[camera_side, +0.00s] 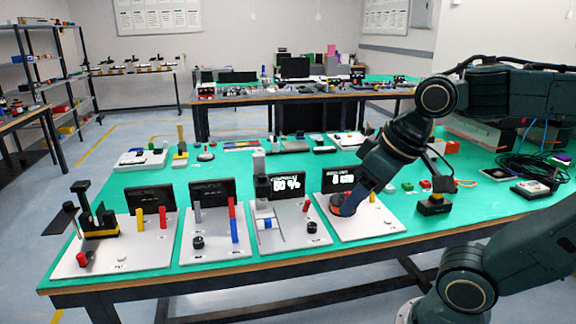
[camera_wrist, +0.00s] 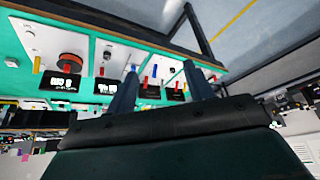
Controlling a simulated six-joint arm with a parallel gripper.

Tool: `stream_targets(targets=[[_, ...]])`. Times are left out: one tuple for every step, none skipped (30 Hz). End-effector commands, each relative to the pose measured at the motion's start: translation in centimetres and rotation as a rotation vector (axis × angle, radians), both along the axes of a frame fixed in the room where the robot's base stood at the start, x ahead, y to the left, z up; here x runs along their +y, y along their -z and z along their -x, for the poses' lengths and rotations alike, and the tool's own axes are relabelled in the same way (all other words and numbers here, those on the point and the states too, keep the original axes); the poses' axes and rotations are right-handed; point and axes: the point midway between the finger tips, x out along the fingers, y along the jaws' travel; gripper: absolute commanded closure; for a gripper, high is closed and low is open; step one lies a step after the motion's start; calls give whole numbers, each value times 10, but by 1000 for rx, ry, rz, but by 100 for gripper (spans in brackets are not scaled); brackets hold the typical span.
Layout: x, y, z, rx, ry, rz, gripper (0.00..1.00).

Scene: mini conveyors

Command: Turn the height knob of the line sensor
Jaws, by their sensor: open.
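Several grey boards with controls stand in a row along the front of the green table; no label marks the line sensor or its height knob clearly. The third board (camera_side: 292,241) has a post (camera_side: 262,187), a black knob (camera_side: 312,227) and a lit display (camera_side: 288,184). The second board (camera_side: 215,249) has a black knob (camera_side: 198,242). The fourth board has a round red dial (camera_side: 334,205), also in the wrist view (camera_wrist: 71,61). My gripper (camera_side: 350,206) overlaps that dial in the side view. In the wrist view its two fingers (camera_wrist: 161,85) are apart and empty.
The leftmost board (camera_side: 150,255) carries a tall black-and-yellow device (camera_side: 94,222). Small parts and black cables (camera_side: 510,160) lie farther back and right. Green table surface shows behind the boards.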

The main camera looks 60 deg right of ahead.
Motion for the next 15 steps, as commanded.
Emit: stream_targets(targets=[[-3, -2, -6, 11, 32, -10, 48], [-4, -2, -10, 18, 52, -16, 48], [-7, -4, -16, 26, 82, -26, 48], [-9, -5, -20, 33, 107, -34, 48], [-11, -5, -25, 41, 133, -42, 48], [-15, -6, -32, 51, 169, -53, 48], [-18, -7, -37, 57, 196, -62, 48], [-20, -7, -43, 65, 226, -71, 48], [-24, -8, -50, 75, 264, -83, 48], [-28, -7, -55, 83, 292, -92, 48], [-31, -8, -60, 90, 321, -100, 48], [-35, -7, -67, 99, 359, -111, 48], [-39, -7, -73, 106, 388, -120, 48], [-42, -6, -78, 113, 416, -128, 48], [-47, -5, -85, 122, 454, -139, 48]])
